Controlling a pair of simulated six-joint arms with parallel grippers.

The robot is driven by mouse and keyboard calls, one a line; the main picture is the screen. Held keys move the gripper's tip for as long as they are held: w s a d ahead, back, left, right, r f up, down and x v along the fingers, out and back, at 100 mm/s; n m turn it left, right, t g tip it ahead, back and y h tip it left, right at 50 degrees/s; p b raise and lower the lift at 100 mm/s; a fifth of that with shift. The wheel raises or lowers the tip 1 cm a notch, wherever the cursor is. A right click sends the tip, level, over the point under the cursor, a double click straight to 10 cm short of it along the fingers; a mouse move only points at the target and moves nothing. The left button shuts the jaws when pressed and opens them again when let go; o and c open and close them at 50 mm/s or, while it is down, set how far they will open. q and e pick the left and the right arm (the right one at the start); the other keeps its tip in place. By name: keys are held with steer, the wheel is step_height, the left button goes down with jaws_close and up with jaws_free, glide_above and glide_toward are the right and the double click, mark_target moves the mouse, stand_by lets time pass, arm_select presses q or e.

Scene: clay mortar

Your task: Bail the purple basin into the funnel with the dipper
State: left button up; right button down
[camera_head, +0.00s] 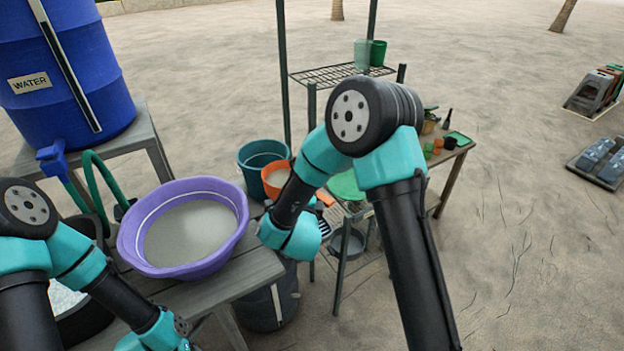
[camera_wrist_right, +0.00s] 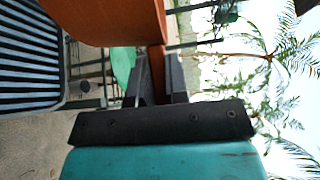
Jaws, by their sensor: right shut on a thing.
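The purple basin (camera_head: 240,238) stands on the wooden bench and holds cloudy grey liquid. My right gripper (camera_wrist_right: 158,80) is shut on the handle of the orange dipper (camera_wrist_right: 110,22). In the head view the dipper's orange cup (camera_head: 268,190) is beyond the basin's right rim, beside a teal bucket, with pale contents. My right arm hides the jaws in that view. A green round thing (camera_head: 345,186) behind my right forearm may be the funnel; its shape is partly hidden. My left wrist is low at the left, below the basin, and its jaws are out of frame.
A blue water barrel (camera_head: 70,75) with a tap and green hose stands at the back left. The teal bucket (camera_head: 252,152) is behind the basin. A wire shelf (camera_head: 335,75) with green cups rises at the centre. Open sand lies to the right.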

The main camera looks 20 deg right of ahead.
steer(key=s+a+f+m+g+h, duration=0.1)
steer(key=f, duration=0.3)
steer(key=s+f+m+h, duration=0.1)
steer(key=f+h, duration=0.1)
steer(key=f, duration=0.2)
steer(key=s+a+f+m+g+h, duration=0.1)
steer(key=f, duration=0.4)
steer(key=shift+a+g+h, duration=0.3)
steer(key=shift+a, duration=0.15)
steer(key=a+m+g+y, duration=0.2)
steer(key=shift+s+a+r+m+g+y, duration=0.1)
steer(key=shift+s+r+m+g+y, duration=0.05)
steer(key=shift+s+m+g+y, duration=0.2)
steer(key=shift+w+y, duration=0.1)
steer(key=shift+y, duration=0.25)
steer(key=w+d+r+m+g+y, duration=0.1)
steer(key=d+r+m+g+y, duration=0.2)
steer(key=y, duration=0.6)
steer(key=shift+d+r+m+g, duration=0.2)
steer(key=shift+d+m+g, duration=0.25)
steer(key=shift+d+m, duration=0.5)
steer(key=shift+w, duration=0.1)
